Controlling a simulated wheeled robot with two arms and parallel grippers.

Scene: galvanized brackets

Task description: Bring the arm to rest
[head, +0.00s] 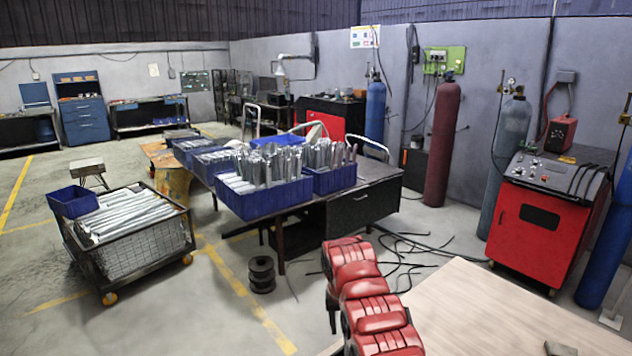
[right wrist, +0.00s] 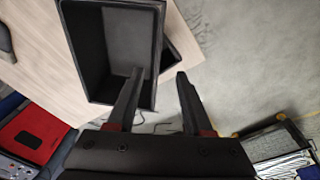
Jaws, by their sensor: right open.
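I cannot tell how far the fingers are from the bin. The bin looks empty inside. In the head view a red arm of mine shows at the bottom centre, beside the wooden table, and neither gripper is in that view. My left gripper is in no view.
The pale wooden table (head: 480,305) fills the lower right, with a small dark object (head: 560,348) at the bottom edge. Blue bins of metal parts (head: 262,203) stand on a dark table behind. A wire cart (head: 140,258) is left. A red machine (head: 540,225) and gas cylinders stand right.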

